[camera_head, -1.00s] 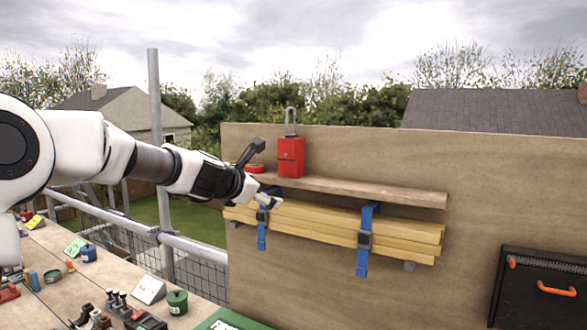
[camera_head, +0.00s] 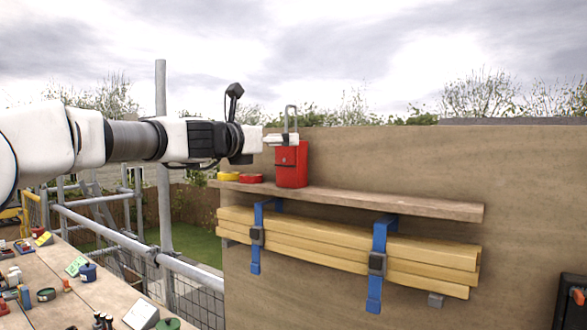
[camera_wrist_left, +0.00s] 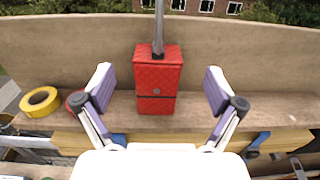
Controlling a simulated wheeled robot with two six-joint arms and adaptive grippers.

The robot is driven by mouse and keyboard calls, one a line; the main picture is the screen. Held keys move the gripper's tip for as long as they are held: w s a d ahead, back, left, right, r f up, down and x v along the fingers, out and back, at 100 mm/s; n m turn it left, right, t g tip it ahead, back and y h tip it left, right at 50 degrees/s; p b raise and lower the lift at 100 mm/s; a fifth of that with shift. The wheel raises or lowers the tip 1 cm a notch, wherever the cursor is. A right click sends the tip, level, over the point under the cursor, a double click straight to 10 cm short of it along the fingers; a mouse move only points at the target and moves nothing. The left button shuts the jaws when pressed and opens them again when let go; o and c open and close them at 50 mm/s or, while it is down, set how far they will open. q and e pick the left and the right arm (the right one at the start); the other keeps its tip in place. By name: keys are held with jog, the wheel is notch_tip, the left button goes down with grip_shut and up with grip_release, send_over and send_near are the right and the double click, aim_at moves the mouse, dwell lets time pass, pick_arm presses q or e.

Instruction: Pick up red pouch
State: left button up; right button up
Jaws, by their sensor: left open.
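The red pouch (camera_head: 291,166) stands upright on the wooden shelf, with a grey metal loop rising from its top. In the left wrist view the red pouch (camera_wrist_left: 157,82) sits between and beyond the two spread fingers. My left gripper (camera_head: 283,139) is at the height of the pouch's top, coming in from the left. In the left wrist view my left gripper (camera_wrist_left: 160,92) is open, with clear gaps on both sides of the pouch. I see no contact in the left wrist view. My right gripper is in neither view.
The shelf (camera_head: 400,202) also holds a yellow tape roll (camera_head: 229,176) and a red roll (camera_head: 251,179) left of the pouch. Timber battens (camera_head: 340,246) hang below in blue straps (camera_head: 379,265). A plywood wall (camera_head: 520,200) stands behind. The shelf's right part is bare.

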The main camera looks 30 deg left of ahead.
pick_arm(q)
jog(key=w+p, duration=0.1)
jog(key=w, duration=0.1)
jog(key=w+p, duration=0.1)
jog(key=w, duration=0.1)
jog(key=w+p, duration=0.1)
jog(key=w, duration=0.1)
jog(key=shift+w+d+r, duration=0.25)
jog(key=shift+d+r, duration=0.05)
jog(key=shift+d, duration=0.05)
jog(key=shift+w+d+f, duration=0.1)
jog(key=shift+w+f, duration=0.15)
jog(key=shift+w, duration=0.05)
jog(key=shift+s+r, duration=0.2)
jog(key=shift+s, duration=0.15)
jog(key=c, duration=1.3)
grip_shut()
jog(key=shift+w, duration=0.15)
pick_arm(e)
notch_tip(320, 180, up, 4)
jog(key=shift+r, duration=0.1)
